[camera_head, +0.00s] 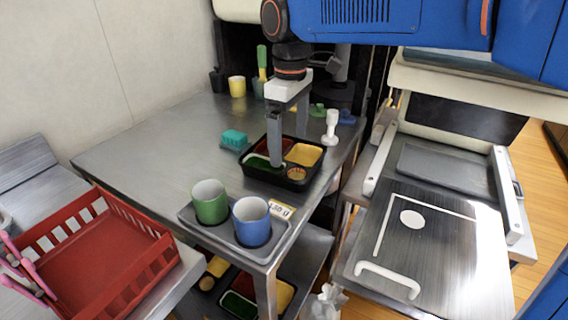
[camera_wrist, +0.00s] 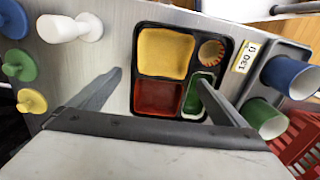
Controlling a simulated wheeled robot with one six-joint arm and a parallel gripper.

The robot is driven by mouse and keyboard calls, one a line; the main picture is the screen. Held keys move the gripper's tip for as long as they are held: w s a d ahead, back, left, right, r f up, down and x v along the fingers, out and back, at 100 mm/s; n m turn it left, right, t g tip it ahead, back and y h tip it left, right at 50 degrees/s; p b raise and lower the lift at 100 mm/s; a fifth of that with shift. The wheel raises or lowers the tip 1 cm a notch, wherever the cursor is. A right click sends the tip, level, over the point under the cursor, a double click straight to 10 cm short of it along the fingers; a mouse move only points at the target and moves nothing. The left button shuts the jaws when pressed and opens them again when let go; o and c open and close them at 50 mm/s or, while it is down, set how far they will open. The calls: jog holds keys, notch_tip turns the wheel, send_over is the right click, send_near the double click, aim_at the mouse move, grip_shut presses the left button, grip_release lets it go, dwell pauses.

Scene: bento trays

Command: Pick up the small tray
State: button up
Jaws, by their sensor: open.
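A black bento tray (camera_head: 273,181) lies on the steel table and also shows in the wrist view (camera_wrist: 213,72). It holds a yellow tray (camera_wrist: 165,52), a red tray (camera_wrist: 158,97), a small green tray (camera_wrist: 192,102) and a small ridged orange cup (camera_wrist: 211,52). The green tray is the smallest of the three coloured trays. My gripper (camera_wrist: 160,77) is open over the bento tray. In the wrist view, one finger overlaps the green tray and the other is beyond the red side. Contact cannot be told. In the head view (camera_head: 289,150), one finger partly hides the coloured trays.
A grey holder (camera_head: 222,233) with green (camera_head: 209,203) and blue (camera_head: 250,222) cups stands at the table's front. A white stamp-like piece (camera_head: 331,125) and a teal sponge (camera_head: 234,138) are nearby. A red crate (camera_head: 140,262) is at front left. The table's left side is clear.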

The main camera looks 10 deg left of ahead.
jog(key=shift+f, duration=0.8)
jog(key=c, duration=1.1)
jog(key=shift+c, duration=0.2)
jog(key=shift+r, duration=0.15)
